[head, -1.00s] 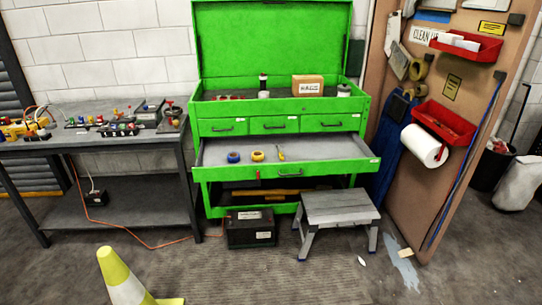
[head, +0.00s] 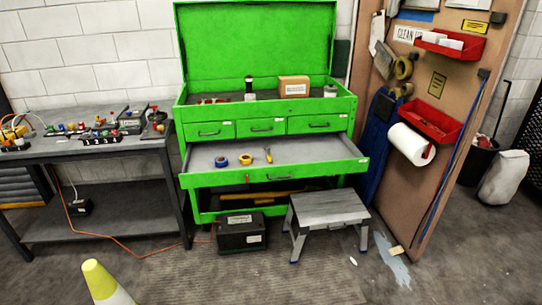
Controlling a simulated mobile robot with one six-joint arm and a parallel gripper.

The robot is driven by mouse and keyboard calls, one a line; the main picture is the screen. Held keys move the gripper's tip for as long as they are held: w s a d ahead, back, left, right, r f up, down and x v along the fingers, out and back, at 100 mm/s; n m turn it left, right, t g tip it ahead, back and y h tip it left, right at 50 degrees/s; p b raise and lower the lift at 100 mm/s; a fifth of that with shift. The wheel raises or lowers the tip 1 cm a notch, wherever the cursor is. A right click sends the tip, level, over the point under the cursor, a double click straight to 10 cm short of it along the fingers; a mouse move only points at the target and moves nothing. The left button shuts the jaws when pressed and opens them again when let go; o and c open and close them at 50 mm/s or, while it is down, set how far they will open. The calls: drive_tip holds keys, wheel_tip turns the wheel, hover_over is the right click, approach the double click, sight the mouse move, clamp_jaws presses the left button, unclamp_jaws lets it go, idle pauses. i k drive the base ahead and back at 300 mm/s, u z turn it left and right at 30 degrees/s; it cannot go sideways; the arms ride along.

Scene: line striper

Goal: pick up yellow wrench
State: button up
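A small yellow tool (head: 268,154), which looks like the yellow wrench, lies in the open drawer (head: 310,158) of the green tool cabinet. It is too small to make out its exact shape. A yellow tape roll (head: 245,159) and a blue tape roll (head: 221,162) lie to its left in the same drawer. A long yellow-brown item (head: 262,198) lies in the dark space below the drawer; I cannot tell what it is. My gripper is not in view.
A grey step stool (head: 328,208) and a black box (head: 241,233) stand on the floor before the cabinet. A workbench (head: 60,152) is at left, a yellow-and-white cone (head: 99,283) at lower left, and a tilted brown board (head: 412,178) at right. The front middle floor is mostly clear.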

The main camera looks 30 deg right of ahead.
sight(269, 157)
drive_tip(key=i, duration=0.9)
drive_tip(key=u, duration=0.05)
